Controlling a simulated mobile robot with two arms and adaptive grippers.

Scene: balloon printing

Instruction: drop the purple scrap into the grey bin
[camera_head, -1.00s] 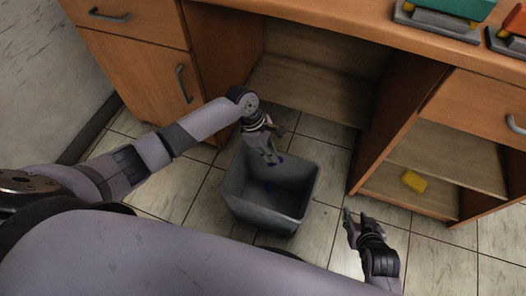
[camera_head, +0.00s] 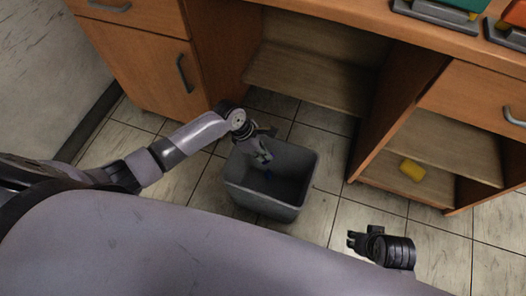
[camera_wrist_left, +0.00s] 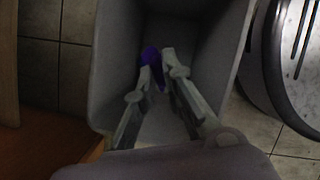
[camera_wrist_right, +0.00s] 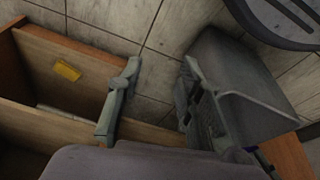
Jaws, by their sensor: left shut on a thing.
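The grey bin (camera_head: 262,204) stands upright on the tiled floor in front of the desk's open bay. My left gripper (camera_head: 264,160) points down inside the bin's opening. It is shut on the purple scrap (camera_wrist_left: 150,56), which shows between and beyond its fingertips (camera_wrist_left: 158,62) in the left wrist view. In the head view the scrap is only a small blue-purple patch. My right gripper (camera_head: 352,240) is empty and open, to the right of the bin. Its two fingers (camera_wrist_right: 162,66) stand wide apart in the right wrist view, with the bin (camera_wrist_right: 255,112) beside them.
The wooden desk (camera_head: 330,25) has a shelf (camera_head: 310,80) behind the bin and a side compartment on the right holding a yellow block (camera_head: 412,170). Grey stands with green and red parts sit on the desktop at top right. Floor between bin and right gripper is clear.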

